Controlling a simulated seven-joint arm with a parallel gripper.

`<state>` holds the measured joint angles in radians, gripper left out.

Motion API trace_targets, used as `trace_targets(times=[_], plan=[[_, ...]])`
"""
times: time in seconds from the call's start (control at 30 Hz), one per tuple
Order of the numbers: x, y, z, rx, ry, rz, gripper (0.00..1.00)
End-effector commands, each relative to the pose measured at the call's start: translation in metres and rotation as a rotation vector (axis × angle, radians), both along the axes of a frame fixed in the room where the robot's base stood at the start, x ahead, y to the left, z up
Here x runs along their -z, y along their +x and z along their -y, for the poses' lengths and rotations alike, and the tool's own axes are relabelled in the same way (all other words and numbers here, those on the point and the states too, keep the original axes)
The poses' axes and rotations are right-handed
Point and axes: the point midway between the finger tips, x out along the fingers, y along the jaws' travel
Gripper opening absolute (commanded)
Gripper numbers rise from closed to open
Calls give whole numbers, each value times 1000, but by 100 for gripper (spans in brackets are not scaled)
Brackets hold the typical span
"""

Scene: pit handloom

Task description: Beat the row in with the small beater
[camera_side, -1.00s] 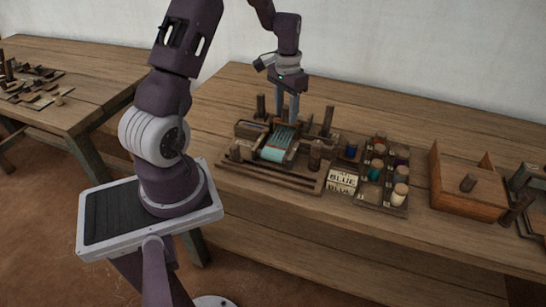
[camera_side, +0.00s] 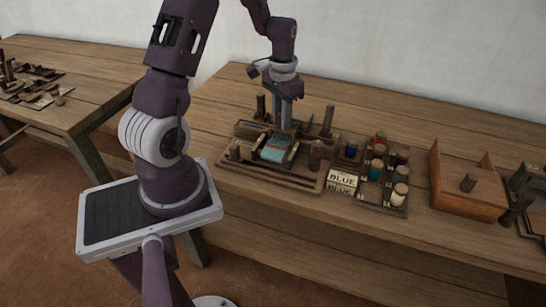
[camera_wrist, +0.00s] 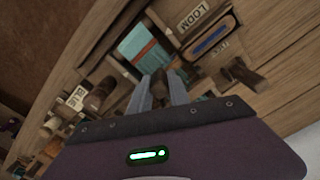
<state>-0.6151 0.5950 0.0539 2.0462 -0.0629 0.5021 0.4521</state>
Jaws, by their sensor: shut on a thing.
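The small loom holds teal cloth (camera_side: 275,149), which also shows in the wrist view (camera_wrist: 138,42) with a reddish line across it. My gripper (camera_side: 284,124) is over the far part of the loom, pointing down, just behind the cloth. Its two fingers (camera_wrist: 161,80) also show in the wrist view, close together with a narrow gap. They are shut on a small brown wooden piece, which appears to be the small beater. Most of that piece is hidden by the fingers, and I cannot tell whether it touches the cloth edge.
Upright wooden posts (camera_side: 327,121) stand around the loom. A tray with several thread spools (camera_side: 399,194) and a BLUE label (camera_side: 342,179) lies to its right. A wooden box (camera_side: 468,201) stands farther right. A LOOM label (camera_wrist: 194,15) lies beside the cloth.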

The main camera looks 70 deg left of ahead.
Motion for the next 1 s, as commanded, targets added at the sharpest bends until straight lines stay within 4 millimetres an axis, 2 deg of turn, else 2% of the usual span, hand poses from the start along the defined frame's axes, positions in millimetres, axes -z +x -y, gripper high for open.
trace_targets(times=[0.6, 1.0], plan=[[0, -30, 30, 2, -1, -2, 0], [1, -32, 34, 6, -10, -9, 0]])
